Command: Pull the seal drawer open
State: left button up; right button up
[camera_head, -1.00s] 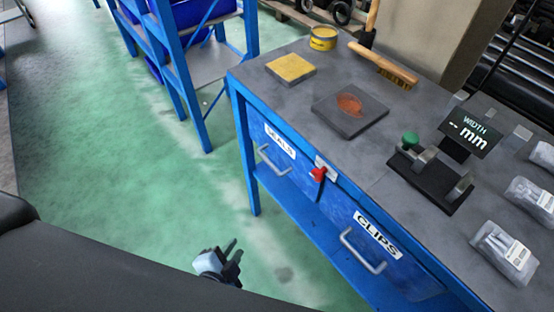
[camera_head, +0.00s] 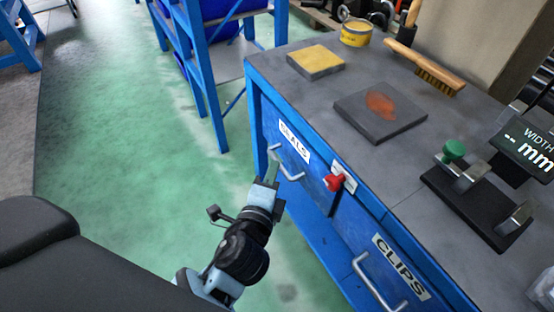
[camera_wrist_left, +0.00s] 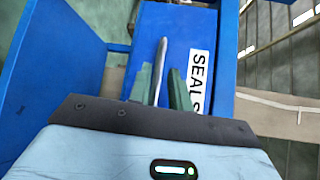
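The seal drawer (camera_head: 305,172) is a blue front labelled SEALS, on the left of the bench front, and it looks shut. Its grey bar handle (camera_head: 290,166) is partly hidden by my left gripper (camera_head: 268,178). In the left wrist view the handle (camera_wrist_left: 161,65) shows between the two greenish fingers of the gripper (camera_wrist_left: 161,88), close to the left finger. A gap shows on the right, so the gripper looks open around or just before the bar. I cannot tell whether it touches. My right gripper is out of view.
A red knob (camera_head: 335,182) sits between the drawers. The clips drawer (camera_head: 365,245) is to the right. On the grey bench top (camera_head: 440,130) are a yellow pad (camera_head: 316,61), a stained dark plate (camera_head: 380,110), a brush (camera_head: 425,68) and a gauge (camera_head: 475,205). Green floor (camera_head: 130,170) is clear left.

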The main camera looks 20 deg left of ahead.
aim_at(277, 159)
pick_arm(q)
jog(key=shift+w+a+f, duration=0.15)
jog(key=shift+w+f, duration=0.05)
jog(key=shift+w, duration=1.05)
jog(key=shift+w+a+f, duration=0.15)
jog(key=shift+w, duration=1.05)
grip_shut()
